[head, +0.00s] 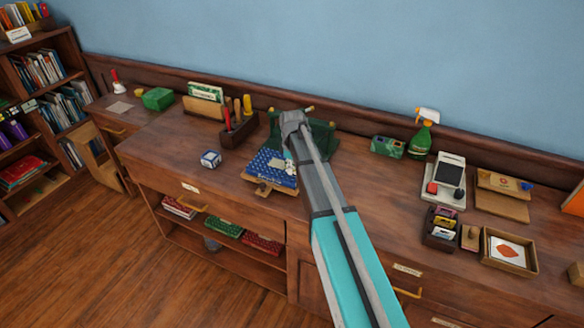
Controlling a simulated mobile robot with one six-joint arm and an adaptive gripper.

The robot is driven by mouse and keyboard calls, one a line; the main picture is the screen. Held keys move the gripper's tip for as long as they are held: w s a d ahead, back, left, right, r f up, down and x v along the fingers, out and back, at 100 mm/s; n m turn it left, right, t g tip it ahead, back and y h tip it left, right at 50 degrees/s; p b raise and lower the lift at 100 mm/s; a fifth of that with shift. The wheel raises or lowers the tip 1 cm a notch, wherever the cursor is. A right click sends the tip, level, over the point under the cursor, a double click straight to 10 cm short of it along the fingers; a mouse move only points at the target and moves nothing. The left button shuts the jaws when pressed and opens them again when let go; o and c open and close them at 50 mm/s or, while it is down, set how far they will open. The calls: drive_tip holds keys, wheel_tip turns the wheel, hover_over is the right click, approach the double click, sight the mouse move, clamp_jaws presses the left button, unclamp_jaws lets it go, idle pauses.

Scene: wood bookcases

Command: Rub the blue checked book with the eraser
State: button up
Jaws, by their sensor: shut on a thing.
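The blue checked book (268,163) lies on a small wooden stand (262,187) on the desk, its right part covered by my arm. My gripper (289,160) is over the book's right side, pointing down and seen mostly from behind my arm. It is shut on a small pale thing at its tip, which I take to be the eraser; it is largely hidden. I cannot tell whether it touches the cover.
A blue-and-white cube (210,159) sits left of the book. A dark tool holder (238,129) stands behind it, and a dark green tray-like thing (322,139) lies behind my arm. A spray bottle (422,137) stands right.

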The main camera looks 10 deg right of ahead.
drive_tip(key=shift+w, duration=0.1)
drive_tip(key=shift+w+d+f, duration=0.1)
drive_tip(key=shift+w+d, duration=0.8)
drive_tip(key=shift+w, duration=0.25)
drive_tip(key=shift+w+d, duration=0.1)
drive_tip(key=shift+w, duration=0.1)
drive_tip(key=shift+w+d, duration=0.95)
drive_tip(key=shift+w, duration=0.3)
drive_tip(key=shift+s+a, duration=0.1)
drive_tip(key=shift+s, duration=0.05)
drive_tip(key=shift+s+a, duration=0.45)
drive_tip(key=shift+s, duration=0.2)
drive_tip(key=shift+s+a, duration=0.45)
drive_tip(key=shift+s, duration=0.15)
drive_tip(key=shift+s+a, duration=0.1)
